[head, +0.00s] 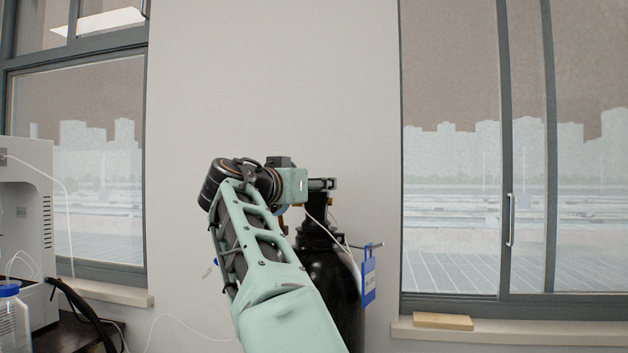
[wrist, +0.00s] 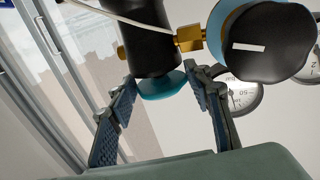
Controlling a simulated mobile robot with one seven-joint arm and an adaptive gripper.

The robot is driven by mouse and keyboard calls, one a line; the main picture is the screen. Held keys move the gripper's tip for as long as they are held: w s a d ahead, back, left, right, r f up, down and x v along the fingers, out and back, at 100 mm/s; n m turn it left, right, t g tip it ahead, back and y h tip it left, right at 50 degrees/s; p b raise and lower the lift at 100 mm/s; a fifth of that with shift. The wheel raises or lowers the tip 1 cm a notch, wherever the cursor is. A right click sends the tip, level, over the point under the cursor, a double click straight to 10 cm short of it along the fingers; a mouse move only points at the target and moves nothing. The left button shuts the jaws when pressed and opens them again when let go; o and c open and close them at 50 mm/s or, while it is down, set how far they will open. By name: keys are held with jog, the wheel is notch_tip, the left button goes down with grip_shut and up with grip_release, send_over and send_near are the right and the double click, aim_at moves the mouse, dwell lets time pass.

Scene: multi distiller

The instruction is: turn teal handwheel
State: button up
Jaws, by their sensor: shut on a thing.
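The teal handwheel (wrist: 163,86) sits on the end of a black valve body (wrist: 148,40) in the wrist view. My gripper (wrist: 158,80) has one finger on each side of the handwheel and is shut on it. In the head view my gripper (head: 322,184) is at the top of a black gas cylinder (head: 332,270), beside the valve. The handwheel cannot be made out in the head view; my arm and gripper cover much of that area.
A regulator with a large black knob (wrist: 265,45) and round gauges (wrist: 240,95) is close to the right finger. A thin white hose (wrist: 112,14) crosses the valve. A blue tag (head: 369,282) hangs at the cylinder's right. A white machine (head: 28,215) stands far left.

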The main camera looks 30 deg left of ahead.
jog(key=shift+f, duration=0.4)
jog(key=o, duration=0.8)
jog(key=shift+o, duration=1.1)
jog(key=shift+s+r, duration=0.1)
jog(key=shift+r, duration=0.1)
jog(key=shift+r, duration=0.15)
jog(key=shift+s, duration=0.15)
jog(key=s, duration=0.7)
jog(key=shift+s+d+f, duration=0.2)
jog(key=shift+s+f, duration=0.05)
jog(key=shift+s, duration=0.05)
